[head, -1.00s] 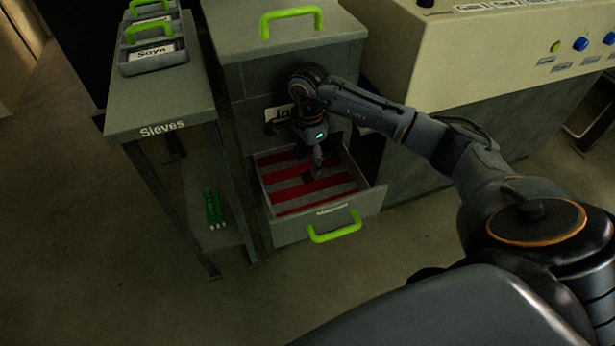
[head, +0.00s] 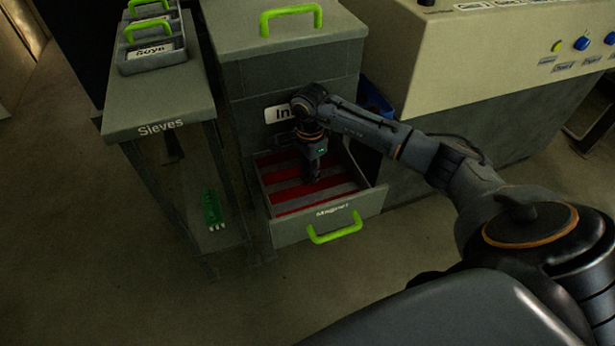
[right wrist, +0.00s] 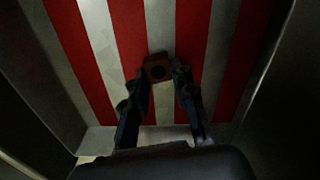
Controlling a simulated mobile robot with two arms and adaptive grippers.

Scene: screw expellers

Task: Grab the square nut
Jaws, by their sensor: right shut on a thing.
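The square nut (right wrist: 158,68) shows in the right wrist view as a small brownish block with a dark round hole. It is between the fingertips of my right gripper (right wrist: 160,83), over the red and white striped floor of the open drawer. In the head view my right gripper (head: 312,178) points down into the drawer (head: 290,230), which is labelled Magnet. The nut is too small and hidden to make out there. My right gripper is shut on the nut. I cannot tell whether the nut still touches the drawer floor. My left gripper is not in view.
The drawer has a green handle (head: 334,232) and belongs to a grey cabinet (head: 285,70). A Sieves table (head: 165,105) stands at left with labelled trays (head: 152,58). A beige control panel (head: 500,60) is at right. A green object (head: 212,206) is low under the table.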

